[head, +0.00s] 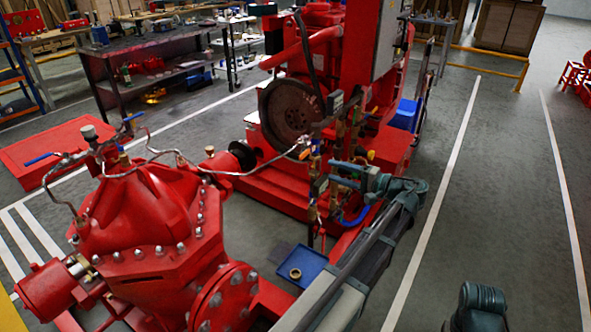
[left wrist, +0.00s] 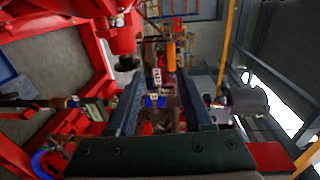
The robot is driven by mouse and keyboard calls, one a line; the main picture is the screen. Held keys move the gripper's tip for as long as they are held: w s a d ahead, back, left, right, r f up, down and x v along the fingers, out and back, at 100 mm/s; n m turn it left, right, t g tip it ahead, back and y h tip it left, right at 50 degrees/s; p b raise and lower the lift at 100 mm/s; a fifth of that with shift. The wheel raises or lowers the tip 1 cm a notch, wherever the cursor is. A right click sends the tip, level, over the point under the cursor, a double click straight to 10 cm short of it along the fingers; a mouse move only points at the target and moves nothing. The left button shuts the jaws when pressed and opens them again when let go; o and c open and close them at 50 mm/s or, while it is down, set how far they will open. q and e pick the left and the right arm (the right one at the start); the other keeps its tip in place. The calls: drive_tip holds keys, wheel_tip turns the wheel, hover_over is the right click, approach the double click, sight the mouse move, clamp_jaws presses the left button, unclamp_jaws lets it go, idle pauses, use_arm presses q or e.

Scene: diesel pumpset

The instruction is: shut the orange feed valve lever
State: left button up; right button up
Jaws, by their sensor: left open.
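My left gripper (head: 345,174) reaches in beside the pipework at the middle of the head view. It is open, with its two dark fingers apart in the left wrist view (left wrist: 160,80). An orange lever (left wrist: 171,56) stands upright in that view, ahead of the fingertips and between their lines, nearer the right finger. I see nothing gripped, and the gap from fingertips to lever is hard to judge. In the head view a small orange piece (head: 370,155) near the gripper looks like the same lever; I cannot be sure.
Brass valves and thin pipes (head: 315,185) crowd around the gripper. The red pump (head: 150,215) stands at left and the red engine (head: 320,60) behind. A blue tray (head: 305,262) with a ring lies below. The grey floor at right is open.

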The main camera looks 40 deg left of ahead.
use_arm(q)
drive_tip(key=s+a+r+y, duration=0.1)
drive_tip(key=a, duration=1.4)
clamp_jaws()
idle(1.4)
